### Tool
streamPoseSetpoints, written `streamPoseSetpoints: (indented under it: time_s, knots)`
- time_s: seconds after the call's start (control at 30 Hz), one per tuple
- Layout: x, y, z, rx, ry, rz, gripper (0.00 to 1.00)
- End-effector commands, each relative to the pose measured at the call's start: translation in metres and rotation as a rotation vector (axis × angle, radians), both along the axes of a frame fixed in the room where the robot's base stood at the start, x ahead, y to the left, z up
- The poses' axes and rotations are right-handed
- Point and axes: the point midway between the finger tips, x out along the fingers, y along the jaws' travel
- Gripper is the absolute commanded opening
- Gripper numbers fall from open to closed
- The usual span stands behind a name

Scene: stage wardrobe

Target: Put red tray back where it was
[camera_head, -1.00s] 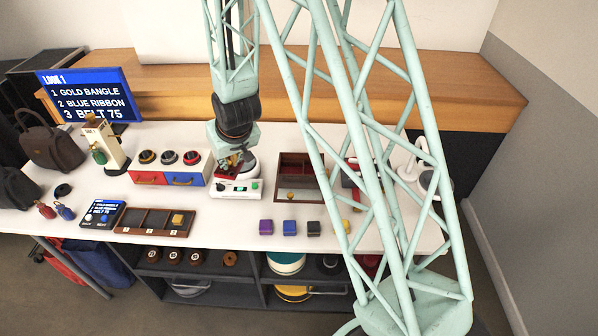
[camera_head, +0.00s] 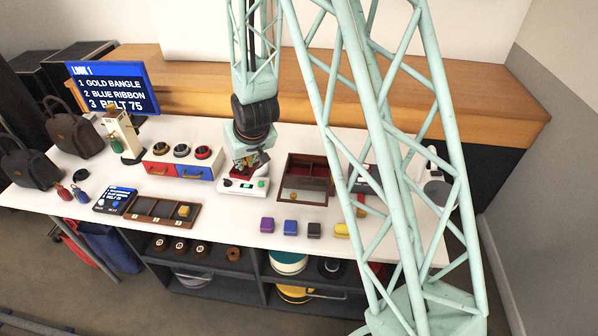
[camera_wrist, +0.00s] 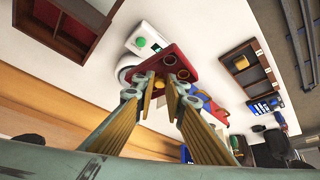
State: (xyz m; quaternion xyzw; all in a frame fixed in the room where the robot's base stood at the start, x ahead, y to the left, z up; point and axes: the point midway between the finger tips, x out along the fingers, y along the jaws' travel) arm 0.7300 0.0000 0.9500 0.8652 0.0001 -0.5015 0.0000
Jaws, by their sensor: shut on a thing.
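The red tray (camera_wrist: 182,62) is a small flat red piece with rounded corners in the wrist view. My gripper (camera_wrist: 167,80) is shut on it; its gold-padded fingers meet over the tray's near part. A small yellow thing (camera_wrist: 159,83) shows between the fingers; I cannot tell what it is. In the head view my gripper (camera_head: 247,163) points down above the white device (camera_head: 243,187) with a green button. The device also shows in the wrist view (camera_wrist: 143,40), beside the tray. The gripper hides much of the tray in the head view.
A dark wooden box (camera_head: 304,198) stands right of the device. A red and blue drawer unit (camera_head: 163,170) is to its left. A compartment tray (camera_head: 148,220) and several small colored blocks (camera_head: 290,227) lie in front. My arm hides the table's right part.

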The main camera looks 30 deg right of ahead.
Motion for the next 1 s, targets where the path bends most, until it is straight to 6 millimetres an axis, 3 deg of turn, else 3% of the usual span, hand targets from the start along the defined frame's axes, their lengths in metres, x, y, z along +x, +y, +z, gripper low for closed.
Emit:
streamPoseSetpoints:
  time_s: [0.37,1.0]
  knots:
    - [-0.005,-0.013,-0.011,-0.003,-0.003,0.018,0.00]
    - [-0.042,-0.071,-0.063,-0.006,-0.003,0.125,0.00]
